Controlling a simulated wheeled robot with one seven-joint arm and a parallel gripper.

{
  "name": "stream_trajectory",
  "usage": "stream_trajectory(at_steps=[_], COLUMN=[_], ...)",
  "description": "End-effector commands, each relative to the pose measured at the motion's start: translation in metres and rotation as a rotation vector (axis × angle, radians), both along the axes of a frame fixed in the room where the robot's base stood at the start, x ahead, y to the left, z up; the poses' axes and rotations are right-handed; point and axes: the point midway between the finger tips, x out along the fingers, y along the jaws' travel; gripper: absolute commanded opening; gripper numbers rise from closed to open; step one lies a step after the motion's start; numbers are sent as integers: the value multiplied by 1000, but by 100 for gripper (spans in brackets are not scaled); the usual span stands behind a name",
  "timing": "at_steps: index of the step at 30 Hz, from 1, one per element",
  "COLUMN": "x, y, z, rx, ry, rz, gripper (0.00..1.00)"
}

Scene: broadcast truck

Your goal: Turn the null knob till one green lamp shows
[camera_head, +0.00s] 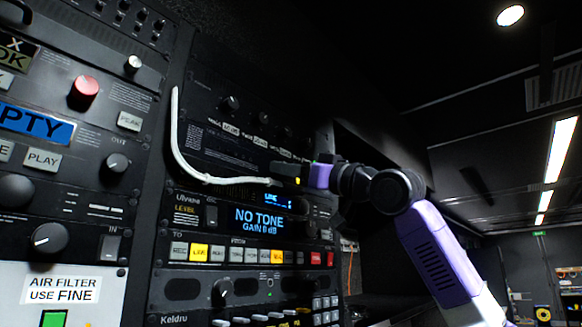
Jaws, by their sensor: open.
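My gripper (284,172) is at the middle rack, its dark fingers in front of the panel just above the blue display (258,220). It is open, and no object shows between the fingers. A small yellow spot shows near its tip. Several dark knobs are in view, among them one on the upper panel (231,103), one right of the display (310,236) and one below the button row (222,291). I cannot read a null label on any of them. A tiny green light (269,294) shows below the button row. The gripper covers part of the panel behind it.
A white cable (186,165) hangs across the rack and runs to near my gripper. The display reads "NO TONE GAIN 0 dB". Lit yellow buttons (199,252) and red buttons (315,258) lie below. A left rack (105,185) stands close by. Open room lies at right.

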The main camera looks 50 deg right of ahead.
Motion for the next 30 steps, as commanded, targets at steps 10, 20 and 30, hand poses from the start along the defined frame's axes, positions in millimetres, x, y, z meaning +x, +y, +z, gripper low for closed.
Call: stream_trajectory(at_steps=[10, 20, 30], x=[0, -1, 0], y=[0, 0, 4], z=[0, -1, -3], rx=[0, 19, 202], ry=[0, 0, 6], rz=[0, -1, 5], gripper=[4, 0, 0])
